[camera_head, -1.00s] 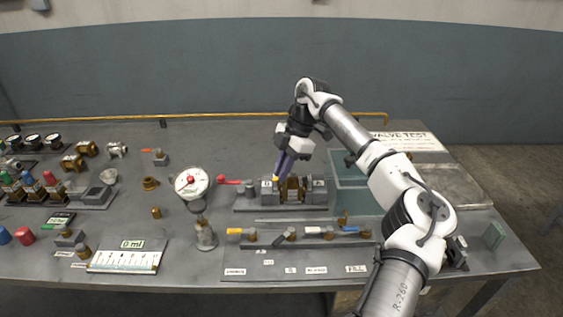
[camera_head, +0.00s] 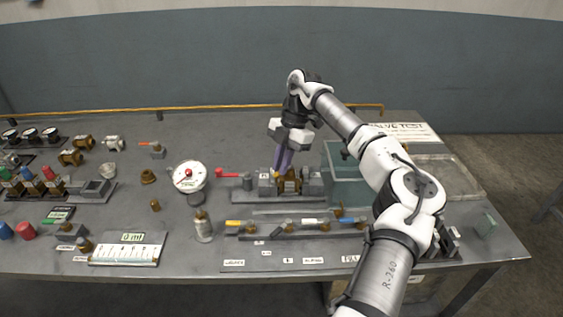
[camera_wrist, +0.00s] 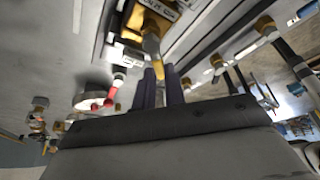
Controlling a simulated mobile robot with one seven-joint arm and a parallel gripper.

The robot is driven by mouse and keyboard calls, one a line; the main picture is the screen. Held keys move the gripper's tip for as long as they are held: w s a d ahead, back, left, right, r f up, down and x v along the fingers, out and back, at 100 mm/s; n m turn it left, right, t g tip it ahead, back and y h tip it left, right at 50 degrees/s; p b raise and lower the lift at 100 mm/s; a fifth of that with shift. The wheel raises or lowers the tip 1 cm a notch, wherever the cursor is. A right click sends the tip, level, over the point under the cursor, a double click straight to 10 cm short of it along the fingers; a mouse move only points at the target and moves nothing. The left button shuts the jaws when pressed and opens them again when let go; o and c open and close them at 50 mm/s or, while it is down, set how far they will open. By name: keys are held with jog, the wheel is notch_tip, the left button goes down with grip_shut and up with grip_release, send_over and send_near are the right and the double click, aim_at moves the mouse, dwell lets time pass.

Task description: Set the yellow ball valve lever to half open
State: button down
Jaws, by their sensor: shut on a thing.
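The yellow ball valve lever (camera_wrist: 158,68) shows in the wrist view, running from the brass valve body (camera_wrist: 151,42) down between my fingertips. My gripper (camera_wrist: 160,75) is shut on this lever. In the head view my gripper (camera_head: 280,172) points down at the left part of the brass valve (camera_head: 290,184), which sits in a grey fixture. Only a small yellow bit of the lever shows there beside the fingertips. The fingers hide most of the lever, so its exact angle is hard to tell.
A red-handled valve (camera_head: 228,174) and a dial gauge (camera_head: 189,177) stand left of the fixture. A clear tank (camera_head: 350,187) is close on the right. A rack of small valves with coloured levers (camera_head: 300,230) lies in front, including another yellow one (camera_head: 235,223).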

jog(key=c, duration=1.5)
grip_release()
jog(key=shift+o, duration=0.2)
jog(key=v, duration=1.4)
